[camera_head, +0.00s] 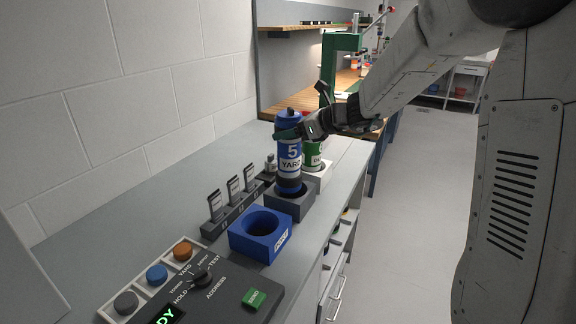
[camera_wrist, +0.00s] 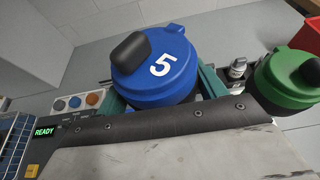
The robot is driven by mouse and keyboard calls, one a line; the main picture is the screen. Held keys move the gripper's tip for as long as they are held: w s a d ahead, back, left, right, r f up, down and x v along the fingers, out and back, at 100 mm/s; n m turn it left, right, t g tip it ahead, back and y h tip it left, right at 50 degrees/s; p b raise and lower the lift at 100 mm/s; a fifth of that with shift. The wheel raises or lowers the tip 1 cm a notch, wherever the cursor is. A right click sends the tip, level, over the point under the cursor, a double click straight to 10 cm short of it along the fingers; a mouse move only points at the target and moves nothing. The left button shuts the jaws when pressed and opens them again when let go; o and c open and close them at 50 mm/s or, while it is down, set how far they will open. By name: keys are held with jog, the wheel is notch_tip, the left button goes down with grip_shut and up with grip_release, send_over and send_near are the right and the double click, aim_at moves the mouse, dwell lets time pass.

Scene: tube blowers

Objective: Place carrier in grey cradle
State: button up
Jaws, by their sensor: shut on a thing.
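The grey cradle (camera_head: 290,207) is a dark square block on the counter, directly under the carrier. The carrier's lower end overlaps the cradle's opening; I cannot tell whether it is seated or just above. The wrist view does not show the cradle.
A blue cradle (camera_head: 262,236), empty, stands nearer on the counter. A green carrier (camera_head: 311,153) stands close behind, in a pale cradle (camera_head: 322,178); its cap shows in the wrist view (camera_wrist: 288,78). A control panel (camera_head: 195,290) with buttons and a card rack (camera_head: 232,207) lie left.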

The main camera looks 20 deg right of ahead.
aim_at(299, 149)
jog(key=shift+f, duration=3.1)
jog(key=o, duration=1.6)
